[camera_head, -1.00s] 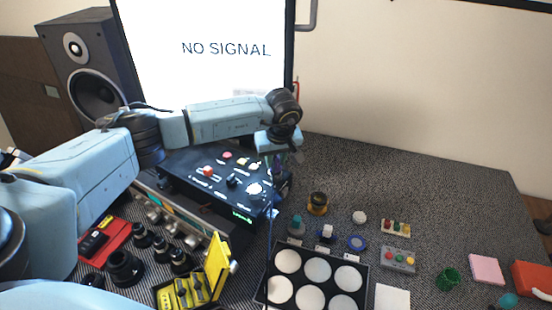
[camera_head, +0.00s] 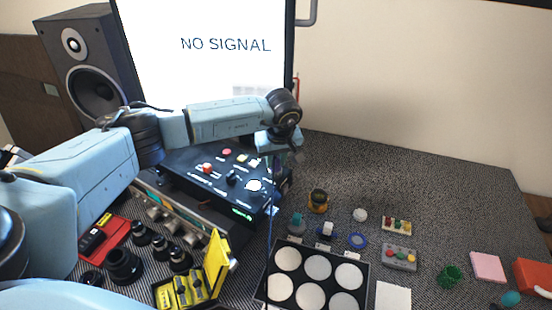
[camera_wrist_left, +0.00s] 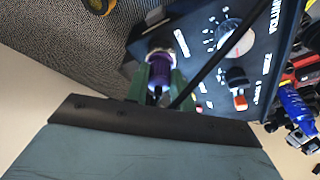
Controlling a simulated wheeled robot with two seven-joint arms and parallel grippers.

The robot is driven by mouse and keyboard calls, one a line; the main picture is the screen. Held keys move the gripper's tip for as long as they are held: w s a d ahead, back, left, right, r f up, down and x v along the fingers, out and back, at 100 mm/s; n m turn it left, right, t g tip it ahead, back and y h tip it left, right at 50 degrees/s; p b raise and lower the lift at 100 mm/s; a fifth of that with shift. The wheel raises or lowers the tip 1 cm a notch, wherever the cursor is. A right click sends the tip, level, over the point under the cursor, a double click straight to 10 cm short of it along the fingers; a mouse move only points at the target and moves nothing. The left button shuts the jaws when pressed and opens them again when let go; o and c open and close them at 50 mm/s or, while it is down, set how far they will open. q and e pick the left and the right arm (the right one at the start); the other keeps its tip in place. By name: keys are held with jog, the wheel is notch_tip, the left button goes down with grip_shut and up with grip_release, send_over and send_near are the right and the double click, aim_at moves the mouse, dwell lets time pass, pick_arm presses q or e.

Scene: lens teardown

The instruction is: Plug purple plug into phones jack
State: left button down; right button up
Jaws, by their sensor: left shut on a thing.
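My left gripper (camera_wrist_left: 155,92) is shut on the purple plug (camera_wrist_left: 160,70), which shows between the green fingers in the left wrist view. The plug's front end is at a round metal socket on the side of the black control box; I cannot tell how deep it sits. The black control box (camera_head: 205,165) carries knobs and coloured buttons and stands below the monitor. In the head view my left gripper (camera_head: 278,165) is at the box's right end, and the plug there is too small to make out. My right gripper is not in view.
A black tray with white discs (camera_head: 257,292) lies in front. A yellow case (camera_head: 218,262) and black lens parts (camera_head: 124,266) are at the left front. Small caps, rings and button boxes (camera_head: 399,257) lie to the right.

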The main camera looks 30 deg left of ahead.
pick_arm(q)
jog(key=c, duration=1.1)
grip_release()
jog(key=shift+r, duration=0.1)
jog(key=b+v, duration=0.1)
jog(key=v, duration=1.2)
